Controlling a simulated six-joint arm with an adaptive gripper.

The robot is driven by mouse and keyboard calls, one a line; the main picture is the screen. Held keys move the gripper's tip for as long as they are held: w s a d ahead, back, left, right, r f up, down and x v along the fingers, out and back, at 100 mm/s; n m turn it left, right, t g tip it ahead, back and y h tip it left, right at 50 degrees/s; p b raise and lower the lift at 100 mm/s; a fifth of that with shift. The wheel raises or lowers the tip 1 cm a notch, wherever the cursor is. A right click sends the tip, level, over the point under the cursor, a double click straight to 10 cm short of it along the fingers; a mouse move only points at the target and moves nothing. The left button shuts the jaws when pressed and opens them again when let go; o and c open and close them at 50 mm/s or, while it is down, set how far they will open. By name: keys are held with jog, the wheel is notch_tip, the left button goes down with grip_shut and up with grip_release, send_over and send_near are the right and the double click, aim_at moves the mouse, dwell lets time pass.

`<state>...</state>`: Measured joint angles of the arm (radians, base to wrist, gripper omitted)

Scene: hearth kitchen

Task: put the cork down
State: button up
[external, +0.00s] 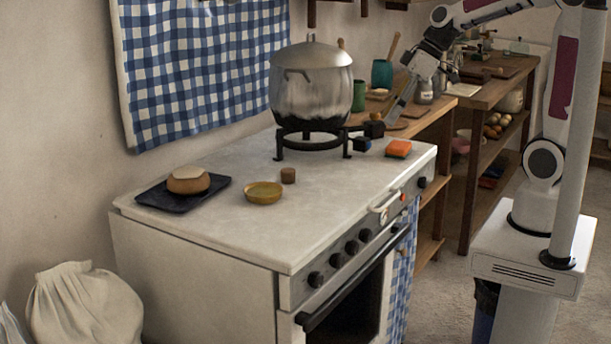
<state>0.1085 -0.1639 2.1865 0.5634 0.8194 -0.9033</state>
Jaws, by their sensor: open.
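The cork (288,176), a small brown cylinder, stands upright on the white stove top (330,190), just behind and right of a shallow yellow dish (263,193). Nothing is touching it from above. My gripper (368,136) is open at the right of the stove top, beside the pot stand and well to the right of the cork. Its dark fingertips are small in this view, and I see nothing held between them.
A large lidded metal pot (311,90) stands on a black trivet (313,143) behind the cork. A dark tray (160,199) with a round loaf (188,180) lies left. An orange sponge (398,149) lies near my gripper. The stove's front middle is clear.

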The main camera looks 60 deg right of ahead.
jog(key=s+d+m+h, duration=0.2)
jog(key=s+d, duration=0.1)
jog(key=s, duration=0.5)
jog(key=s+d+m+t+h, duration=0.1)
jog(key=s+d+m+h, duration=0.1)
jog(key=s, duration=0.7)
jog(key=shift+d+m, duration=0.6)
jog(key=shift+m, duration=0.1)
jog(key=shift+r, duration=0.1)
